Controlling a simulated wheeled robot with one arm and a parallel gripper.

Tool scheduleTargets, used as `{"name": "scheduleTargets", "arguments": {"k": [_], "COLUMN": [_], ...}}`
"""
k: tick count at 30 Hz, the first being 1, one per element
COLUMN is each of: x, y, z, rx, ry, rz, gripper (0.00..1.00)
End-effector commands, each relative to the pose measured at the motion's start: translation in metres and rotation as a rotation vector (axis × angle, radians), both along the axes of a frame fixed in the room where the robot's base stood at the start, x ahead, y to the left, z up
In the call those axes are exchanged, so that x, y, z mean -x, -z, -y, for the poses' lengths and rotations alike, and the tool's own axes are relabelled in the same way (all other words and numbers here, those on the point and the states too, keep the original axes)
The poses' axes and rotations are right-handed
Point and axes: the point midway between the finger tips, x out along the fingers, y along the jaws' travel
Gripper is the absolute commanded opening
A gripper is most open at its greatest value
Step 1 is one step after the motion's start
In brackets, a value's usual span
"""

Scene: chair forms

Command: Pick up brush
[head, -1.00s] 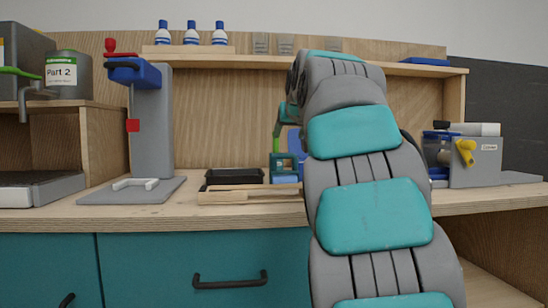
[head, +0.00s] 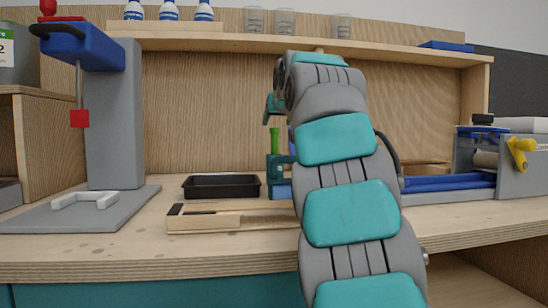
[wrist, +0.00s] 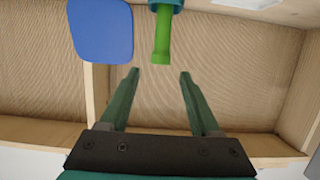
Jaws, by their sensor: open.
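A bright green upright handle (head: 275,140), which I take to be the brush, stands in a teal holder (head: 279,167) on the counter, just left of my arm. The handle also shows at the top of the wrist view (wrist: 162,35), its free end toward my gripper (wrist: 160,72). My gripper is open and empty. Its two dark green fingers are spread, and the handle's end lies just beyond the gap between their tips, seemingly not touched. The brush's bristles are hidden. My arm hides part of the area behind it.
A blue panel (wrist: 100,30) is close beside the handle. A black tray (head: 221,186) and a wooden piece with a dark end (head: 230,216) lie to the left. A grey-blue press (head: 112,115) stands farther left. A shelf (head: 380,56) runs above.

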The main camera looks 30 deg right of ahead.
Motion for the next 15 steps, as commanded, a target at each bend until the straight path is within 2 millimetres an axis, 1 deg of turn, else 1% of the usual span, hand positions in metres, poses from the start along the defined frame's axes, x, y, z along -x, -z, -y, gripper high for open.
{"name": "scheduleTargets", "arguments": {"k": [5, 11, 15], "x": [-0.009, -0.032, -0.044], "y": [0.006, 0.024, 0.024], "z": [0.004, 0.011, 0.014], "rx": [0.000, -0.001, -0.001], "ry": [0.001, 0.002, 0.002], "rz": [0.000, -0.004, -0.002], "gripper": [0.64, 0.64, 0.64]}}
